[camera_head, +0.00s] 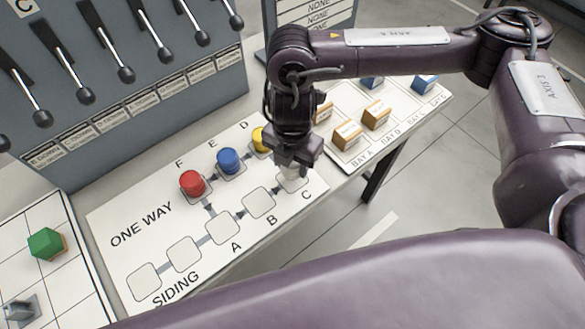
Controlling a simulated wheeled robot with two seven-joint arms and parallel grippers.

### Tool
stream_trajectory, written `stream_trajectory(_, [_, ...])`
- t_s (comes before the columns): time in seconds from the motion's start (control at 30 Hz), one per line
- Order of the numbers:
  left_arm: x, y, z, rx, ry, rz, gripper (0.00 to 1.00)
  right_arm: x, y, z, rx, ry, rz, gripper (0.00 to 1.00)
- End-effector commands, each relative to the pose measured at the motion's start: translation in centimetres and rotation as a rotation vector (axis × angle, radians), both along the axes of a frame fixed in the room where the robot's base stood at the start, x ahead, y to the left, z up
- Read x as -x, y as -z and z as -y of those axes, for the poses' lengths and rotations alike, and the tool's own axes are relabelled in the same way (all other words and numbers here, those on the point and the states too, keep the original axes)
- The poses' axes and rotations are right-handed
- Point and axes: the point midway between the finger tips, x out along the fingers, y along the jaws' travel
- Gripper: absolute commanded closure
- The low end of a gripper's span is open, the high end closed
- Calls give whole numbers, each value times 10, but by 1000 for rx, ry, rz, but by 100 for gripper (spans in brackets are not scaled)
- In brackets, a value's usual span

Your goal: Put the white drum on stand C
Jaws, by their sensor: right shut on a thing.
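My right gripper (293,164) points down over the C end of the white track board. It is shut on the white drum (290,172), which is mostly hidden by the jaws; only a pale bit shows below them. Stand C (294,185) is the square pad right under the drum. I cannot tell whether the drum touches the pad. A red drum (193,183) is on stand F, a blue drum (229,160) on stand E, and a yellow drum (261,139) on stand D, partly hidden by my gripper. My left gripper is not in view.
Stands A (222,229) and B (259,202) are empty, as are two pads to their left. A lever panel (130,80) stands behind. A bay board with several labelled blocks (376,115) lies right. A green block (46,243) sits on a grid board at left.

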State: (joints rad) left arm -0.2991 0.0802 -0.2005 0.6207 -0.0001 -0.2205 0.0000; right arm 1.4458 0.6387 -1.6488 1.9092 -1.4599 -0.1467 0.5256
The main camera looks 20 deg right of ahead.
Motion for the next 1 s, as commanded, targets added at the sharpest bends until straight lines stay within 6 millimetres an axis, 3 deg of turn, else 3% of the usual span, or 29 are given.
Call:
stream_trajectory(0.03, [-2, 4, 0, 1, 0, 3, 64, 1, 12, 0, -1, 1, -5, 83])
stream_trajectory(0.17, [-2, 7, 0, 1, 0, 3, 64, 1, 28, 0, -1, 1, -5, 83])
stream_trajectory(0.6, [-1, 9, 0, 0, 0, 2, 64, 0, 34, 0, 0, 1, -1, 83])
stream_trajectory(0.63, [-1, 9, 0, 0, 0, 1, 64, 0, 33, 0, 0, 1, -1, 56])
stream_trajectory(0.77, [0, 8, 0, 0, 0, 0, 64, 0, 33, 0, 0, 1, -1, 40])
stream_trajectory(1.0, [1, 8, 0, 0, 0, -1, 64, 0, 33, 0, 0, 1, -1, 37])
